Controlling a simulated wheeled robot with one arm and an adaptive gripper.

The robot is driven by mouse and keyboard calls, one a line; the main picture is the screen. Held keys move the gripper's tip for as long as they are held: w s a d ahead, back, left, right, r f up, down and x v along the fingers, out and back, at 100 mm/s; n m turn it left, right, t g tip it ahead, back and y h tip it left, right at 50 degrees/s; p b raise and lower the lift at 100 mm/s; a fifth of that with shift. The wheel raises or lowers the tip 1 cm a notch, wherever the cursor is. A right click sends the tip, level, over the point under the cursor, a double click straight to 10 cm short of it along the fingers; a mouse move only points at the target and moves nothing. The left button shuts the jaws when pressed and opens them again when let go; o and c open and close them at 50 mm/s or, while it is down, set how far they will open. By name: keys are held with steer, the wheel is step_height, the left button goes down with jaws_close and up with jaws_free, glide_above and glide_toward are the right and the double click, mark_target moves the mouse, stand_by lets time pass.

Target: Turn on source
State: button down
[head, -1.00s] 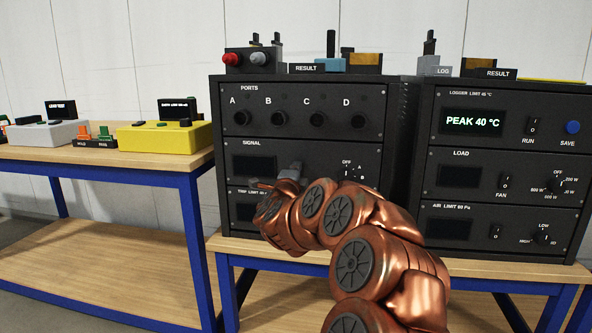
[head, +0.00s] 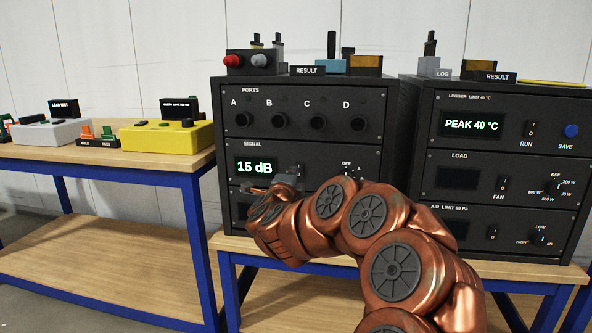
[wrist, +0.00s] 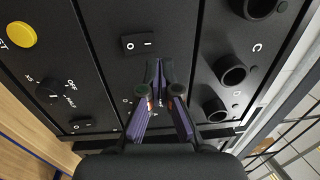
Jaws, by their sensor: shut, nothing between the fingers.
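The signal panel (head: 232,145) of the left rack has a lit display (head: 256,167) reading 15 dB. A black rocker switch (wrist: 137,44) marked O and I shows in the wrist view, just beyond my fingertips. My gripper (wrist: 158,70) is shut and empty in front of the panel, beside that rocker; I cannot tell whether it touches. In the head view my gripper (head: 286,184) is low in front of the signal panel, and it and my arm hide part of this panel and much of the panel below. The signal panel's knob (head: 350,173), with an OFF mark, is partly hidden.
Ports (head: 319,122) labelled A to D stick out above the signal panel. A second rack (head: 410,150) stands on the right, its display reading PEAK 40 °C. A yellow box (head: 165,136) and a grey box (head: 50,133) sit on the left table.

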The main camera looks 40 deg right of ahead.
steer(key=r+p+v, duration=0.1)
steer(key=v, duration=0.6)
steer(key=shift+s+a+r, duration=0.15)
steer(key=shift+a+r, duration=0.1)
steer(key=shift+r, duration=0.05)
